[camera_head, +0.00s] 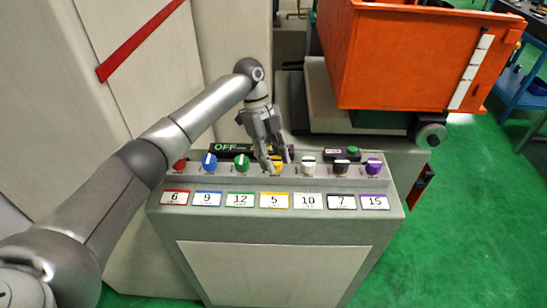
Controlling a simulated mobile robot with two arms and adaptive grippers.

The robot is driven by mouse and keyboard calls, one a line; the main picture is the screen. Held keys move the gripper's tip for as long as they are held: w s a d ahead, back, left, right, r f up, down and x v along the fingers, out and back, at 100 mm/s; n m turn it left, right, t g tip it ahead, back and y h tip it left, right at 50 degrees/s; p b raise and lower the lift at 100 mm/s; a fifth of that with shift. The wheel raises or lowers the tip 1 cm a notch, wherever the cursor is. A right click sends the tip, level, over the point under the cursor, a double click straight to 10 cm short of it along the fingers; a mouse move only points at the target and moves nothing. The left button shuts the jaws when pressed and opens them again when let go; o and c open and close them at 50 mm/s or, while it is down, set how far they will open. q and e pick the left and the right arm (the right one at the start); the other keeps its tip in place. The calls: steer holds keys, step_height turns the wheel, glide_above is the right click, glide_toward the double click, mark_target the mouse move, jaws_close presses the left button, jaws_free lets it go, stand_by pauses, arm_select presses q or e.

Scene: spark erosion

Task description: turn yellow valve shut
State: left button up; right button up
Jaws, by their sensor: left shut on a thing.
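The yellow valve (277,162) is a small knob in the middle of a row of coloured knobs on a grey control box, above the label reading 5. My left gripper (277,160) reaches down to it from behind, with its fingers around the yellow valve and shut on it. The fingers hide part of the valve, so its exact turn cannot be told. My right gripper is not in view.
Green (241,163) and white (309,165) knobs flank the yellow one closely. Blue (209,162), red, black (341,166) and purple (374,167) knobs share the row. An OFF display (228,147) stands behind. An orange bin (420,55) is at the back right; green floor lies right.

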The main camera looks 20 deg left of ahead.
arm_select(q)
steer(key=o, duration=1)
steer(key=shift+o, duration=0.2)
steer(key=v, duration=1.2)
steer(key=shift+d, duration=0.1)
